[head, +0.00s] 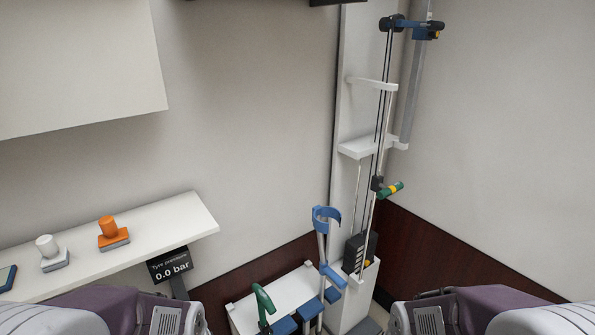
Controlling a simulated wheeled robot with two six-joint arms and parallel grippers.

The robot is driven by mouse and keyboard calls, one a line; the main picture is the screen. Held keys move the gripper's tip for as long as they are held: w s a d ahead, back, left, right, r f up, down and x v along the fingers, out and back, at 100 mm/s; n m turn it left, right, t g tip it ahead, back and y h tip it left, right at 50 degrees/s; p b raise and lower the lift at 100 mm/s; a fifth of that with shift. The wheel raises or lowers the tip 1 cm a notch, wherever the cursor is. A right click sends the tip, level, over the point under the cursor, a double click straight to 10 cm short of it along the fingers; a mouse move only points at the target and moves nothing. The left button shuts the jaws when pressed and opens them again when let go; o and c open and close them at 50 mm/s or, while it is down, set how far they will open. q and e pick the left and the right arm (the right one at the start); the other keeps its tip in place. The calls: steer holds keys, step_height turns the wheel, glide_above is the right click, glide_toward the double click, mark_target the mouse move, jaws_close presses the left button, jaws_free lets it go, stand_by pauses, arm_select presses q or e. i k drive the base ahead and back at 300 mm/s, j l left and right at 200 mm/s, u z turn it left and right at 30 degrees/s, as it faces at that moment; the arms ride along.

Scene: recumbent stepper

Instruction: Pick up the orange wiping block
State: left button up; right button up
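The orange wiping block (114,241) sits on the white wall shelf (190,224) at the left in the head view. It has an orange base with a grey underside and an upright orange knob on top. Neither of my grippers shows; only parts of what look like my own arms are at the bottom left and bottom right edges. Nothing touches the orange block.
A similar white block (54,259) stands left of the orange one, and a dark blue flat item (7,278) lies at the left edge. A tyre pressure display (170,265) hangs below the shelf. A blue crutch (326,250) stands by a white bench (285,297).

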mark_target(113, 237)
steer(key=u, duration=1.4)
